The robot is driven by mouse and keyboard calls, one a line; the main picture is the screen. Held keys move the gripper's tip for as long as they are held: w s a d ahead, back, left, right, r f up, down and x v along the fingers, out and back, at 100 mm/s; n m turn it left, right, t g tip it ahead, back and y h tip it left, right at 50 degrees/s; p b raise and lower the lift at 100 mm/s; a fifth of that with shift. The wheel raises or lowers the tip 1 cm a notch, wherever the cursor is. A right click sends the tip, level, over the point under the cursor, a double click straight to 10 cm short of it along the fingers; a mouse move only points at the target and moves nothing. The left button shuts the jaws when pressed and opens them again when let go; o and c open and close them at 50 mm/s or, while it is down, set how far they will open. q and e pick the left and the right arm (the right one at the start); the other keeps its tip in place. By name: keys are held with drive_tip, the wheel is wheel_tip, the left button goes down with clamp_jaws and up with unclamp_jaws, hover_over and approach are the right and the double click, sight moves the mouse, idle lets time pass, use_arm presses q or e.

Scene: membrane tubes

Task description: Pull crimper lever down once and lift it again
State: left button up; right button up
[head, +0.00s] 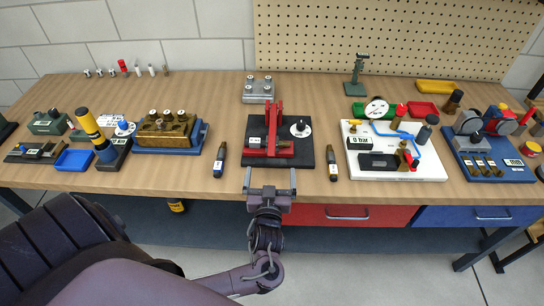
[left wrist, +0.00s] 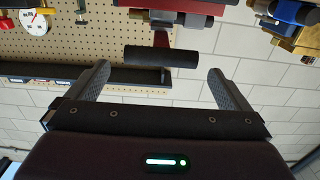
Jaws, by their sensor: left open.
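The crimper (head: 276,147) stands near the front edge of the bench, with a red frame on a black base (head: 297,157) and a white dial at its right. Its red upright part (head: 273,118) rises in the head view; the lever's exact angle is hard to tell there. In the left wrist view a black cylindrical grip (left wrist: 161,56) sits crosswise on a red arm (left wrist: 161,38), just beyond the fingertips and centred between them. My left gripper (head: 270,183) is open and empty in front of the crimper, its fingers apart from the grip. My right gripper is not in view.
Two small dark bottles (head: 219,160) and (head: 333,163) stand on either side of the crimper. A white board (head: 400,172) with blue tubing lies at right, and a brass block (head: 160,137) on a blue base at left. Bare bench shows behind the crimper's left side.

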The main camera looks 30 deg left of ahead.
sight(271, 165)
use_arm(q)
drive_tip(key=p+x, duration=0.1)
drive_tip(key=x, duration=0.5)
drive_tip(key=shift+w+a, duration=0.1)
drive_tip(key=shift+w, duration=0.1)
drive_tip(key=shift+w+a+p, duration=0.25)
drive_tip(key=shift+w+p, duration=0.05)
drive_tip(key=shift+w, duration=0.05)
